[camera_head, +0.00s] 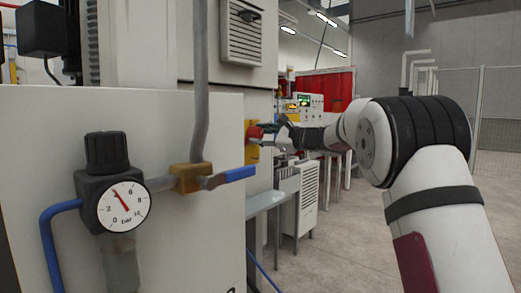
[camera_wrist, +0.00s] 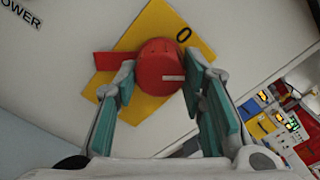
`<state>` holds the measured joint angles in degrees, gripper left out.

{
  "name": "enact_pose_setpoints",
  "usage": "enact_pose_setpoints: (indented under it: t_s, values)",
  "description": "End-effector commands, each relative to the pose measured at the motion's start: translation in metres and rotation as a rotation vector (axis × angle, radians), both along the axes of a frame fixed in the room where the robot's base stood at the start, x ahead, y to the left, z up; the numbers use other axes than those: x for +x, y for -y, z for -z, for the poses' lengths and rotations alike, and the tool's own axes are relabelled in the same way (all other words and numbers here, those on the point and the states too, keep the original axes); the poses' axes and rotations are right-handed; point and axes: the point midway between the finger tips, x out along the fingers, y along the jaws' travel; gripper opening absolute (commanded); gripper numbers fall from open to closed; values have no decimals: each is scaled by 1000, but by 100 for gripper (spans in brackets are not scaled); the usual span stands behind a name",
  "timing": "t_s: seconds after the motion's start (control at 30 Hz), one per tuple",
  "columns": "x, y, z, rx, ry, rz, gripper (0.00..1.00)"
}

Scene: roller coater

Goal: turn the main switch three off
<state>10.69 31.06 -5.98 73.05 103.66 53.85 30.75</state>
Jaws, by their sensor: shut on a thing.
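The main switch is a red rotary knob (camera_wrist: 160,68) on a yellow plate (camera_wrist: 150,22), which is fixed to a pale panel. A "0" mark shows on the plate, at the upper right of the knob in the wrist view. My gripper (camera_wrist: 163,82) is shut on the red knob, with one teal-padded finger on each side. In the head view, my gripper (camera_head: 270,135) reaches in from the right to the knob (camera_head: 254,132) on the side of the white cabinet. The fingers partly hide the knob there.
A pressure gauge (camera_head: 122,207) and a blue-handled valve (camera_head: 230,178) sit on the near cabinet face (camera_head: 60,140), left of my gripper. A control panel with lit displays (camera_wrist: 278,118) is at the right. Open floor (camera_head: 335,245) lies below my arm.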

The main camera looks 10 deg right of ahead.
Motion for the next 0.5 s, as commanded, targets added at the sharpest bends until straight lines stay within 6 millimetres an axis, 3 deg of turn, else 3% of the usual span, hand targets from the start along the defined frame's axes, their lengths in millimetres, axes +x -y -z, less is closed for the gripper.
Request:
enact_pose_setpoints:
  t_s: [0.5]
  values:
    - [1, 1, 3, -394, 287, 0, 9]
